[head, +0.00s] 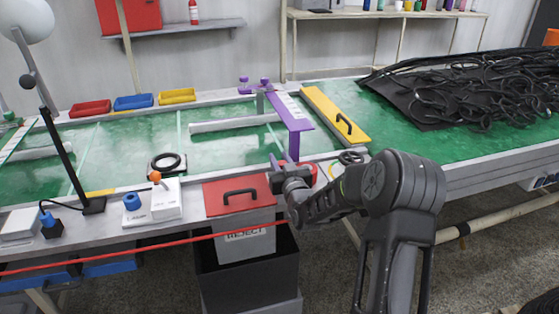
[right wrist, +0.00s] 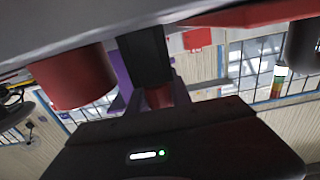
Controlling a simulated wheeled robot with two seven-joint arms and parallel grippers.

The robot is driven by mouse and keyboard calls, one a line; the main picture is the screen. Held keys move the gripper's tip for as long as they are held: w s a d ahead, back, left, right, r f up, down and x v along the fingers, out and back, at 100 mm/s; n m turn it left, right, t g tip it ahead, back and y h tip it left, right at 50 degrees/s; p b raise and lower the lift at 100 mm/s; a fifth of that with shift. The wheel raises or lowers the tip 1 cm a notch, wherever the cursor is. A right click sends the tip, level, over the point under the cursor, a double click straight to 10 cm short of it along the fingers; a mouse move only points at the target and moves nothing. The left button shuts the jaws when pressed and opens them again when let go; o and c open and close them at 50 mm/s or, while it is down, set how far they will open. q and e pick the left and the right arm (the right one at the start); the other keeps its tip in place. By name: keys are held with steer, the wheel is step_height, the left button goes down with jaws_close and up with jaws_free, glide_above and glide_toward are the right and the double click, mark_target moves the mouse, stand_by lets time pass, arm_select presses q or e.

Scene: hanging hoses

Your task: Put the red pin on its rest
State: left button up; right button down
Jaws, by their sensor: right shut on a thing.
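My right gripper (head: 277,163) is at the front edge of the green-topped bench, just in front of the purple stand's post (head: 293,146). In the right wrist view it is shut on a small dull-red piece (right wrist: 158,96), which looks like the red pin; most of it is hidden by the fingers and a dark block. A larger red cylinder (right wrist: 75,78) shows beside it in that view. In the head view a red round part (head: 311,171) shows just behind my wrist; I cannot tell if it is the same thing. I cannot make out the pin's rest. My left gripper is not in view.
A red lid with a black handle (head: 238,194) lies left of my gripper, above a dark reject bin (head: 247,268). A red line (head: 150,255) crosses the front. A yellow board (head: 336,115) and a black hose pile (head: 470,90) are to the right.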

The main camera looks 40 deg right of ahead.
steer(key=shift+f+b, duration=0.25)
steer(key=shift+b, duration=0.15)
steer(key=c, duration=1.2)
jaws_free()
steer(key=shift+o, duration=0.2)
steer(key=shift+r+p, duration=0.4)
steer(key=shift+p, duration=0.15)
steer(key=v, duration=1.2)
steer(key=shift+b, duration=0.45)
steer(key=shift+f, duration=0.1)
